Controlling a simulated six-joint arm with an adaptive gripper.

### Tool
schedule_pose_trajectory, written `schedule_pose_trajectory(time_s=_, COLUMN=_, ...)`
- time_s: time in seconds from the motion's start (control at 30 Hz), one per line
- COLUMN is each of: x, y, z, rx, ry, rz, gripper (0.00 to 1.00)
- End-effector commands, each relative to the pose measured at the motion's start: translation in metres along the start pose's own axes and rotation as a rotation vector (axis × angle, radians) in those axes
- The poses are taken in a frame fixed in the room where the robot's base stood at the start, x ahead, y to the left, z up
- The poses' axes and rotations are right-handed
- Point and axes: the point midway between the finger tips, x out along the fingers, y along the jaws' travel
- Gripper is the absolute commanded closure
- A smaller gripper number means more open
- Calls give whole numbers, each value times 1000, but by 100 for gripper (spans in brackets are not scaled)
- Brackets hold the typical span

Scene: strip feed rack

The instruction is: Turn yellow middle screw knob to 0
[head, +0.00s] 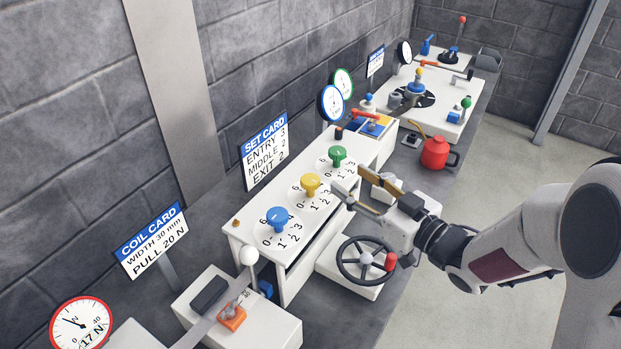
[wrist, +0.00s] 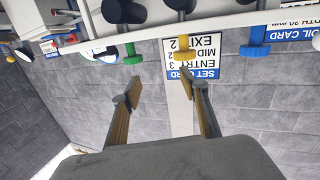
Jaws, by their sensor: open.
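The yellow middle screw knob (head: 311,183) stands on the white rack top between the blue knob (head: 277,217) and the green knob (head: 337,155). A printed dial with numbers surrounds its base; its exact setting is too small to read. My gripper (head: 354,182) is open and empty, to the right of the yellow knob and apart from it. In the wrist view, which is upside down, the yellow knob (wrist: 182,48) shows beyond the right fingertip of my gripper (wrist: 160,86). The set card (head: 265,150) reads entry 3, middle 2, exit 2.
A black handwheel (head: 366,260) with a red handle sits below my gripper. A white-ball lever (head: 248,257) stands in front of the rack. A red kettle-like can (head: 437,153) and round gauges (head: 332,103) are farther back. The grey wall is behind the rack.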

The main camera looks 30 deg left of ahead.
Motion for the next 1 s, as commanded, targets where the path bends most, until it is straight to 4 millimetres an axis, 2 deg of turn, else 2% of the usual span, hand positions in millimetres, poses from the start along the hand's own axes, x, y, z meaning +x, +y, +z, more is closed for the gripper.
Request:
schedule_pose_trajectory(time_s=0.13, x=5, y=-22, z=10, rx=30, ry=43, rz=-106, gripper=56)
schedule_pose_trajectory(time_s=0.3, x=6, y=-35, z=13, rx=50, ry=70, rz=-170, gripper=56)
schedule_pose_trajectory(time_s=0.77, x=6, y=-37, z=14, rx=53, ry=75, rz=-179, gripper=56)
schedule_pose_trajectory(time_s=1.0, x=18, y=-39, z=13, rx=52, ry=73, rz=-179, gripper=56)
